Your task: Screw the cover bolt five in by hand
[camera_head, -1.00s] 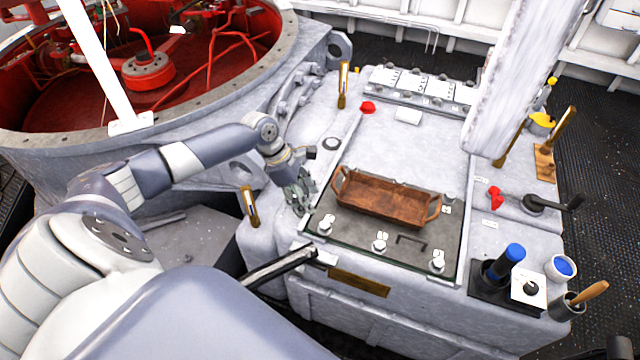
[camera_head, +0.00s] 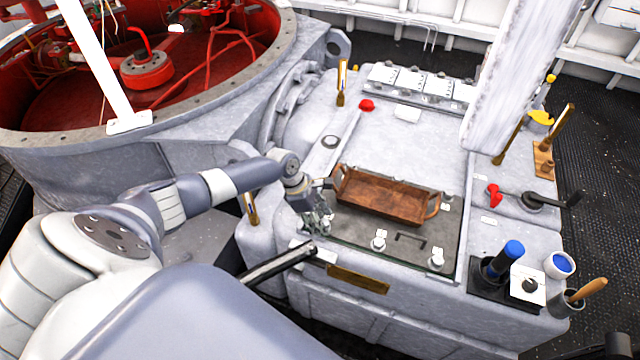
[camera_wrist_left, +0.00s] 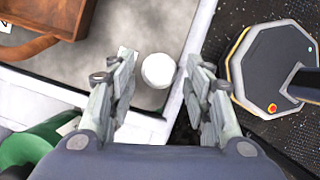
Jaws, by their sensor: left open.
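The grey cover plate (camera_head: 350,230) lies on top of the white housing, with a dark handle (camera_head: 411,238) on it. White-headed bolts stand along its near edge, one in the middle (camera_head: 379,244) and one at the right corner (camera_head: 437,260). My left gripper (camera_head: 318,222) is over the plate's near left corner, pointing down and hiding the bolt there in the head view. In the left wrist view a round white bolt head (camera_wrist_left: 158,70) sits between the open fingers, with gaps on both sides. The bolt numbers are too small to read. My right gripper is not seen.
A brown tray (camera_head: 385,205) rests on the plate, just beside my left gripper. A dark bar (camera_head: 280,265) reaches the near left edge.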

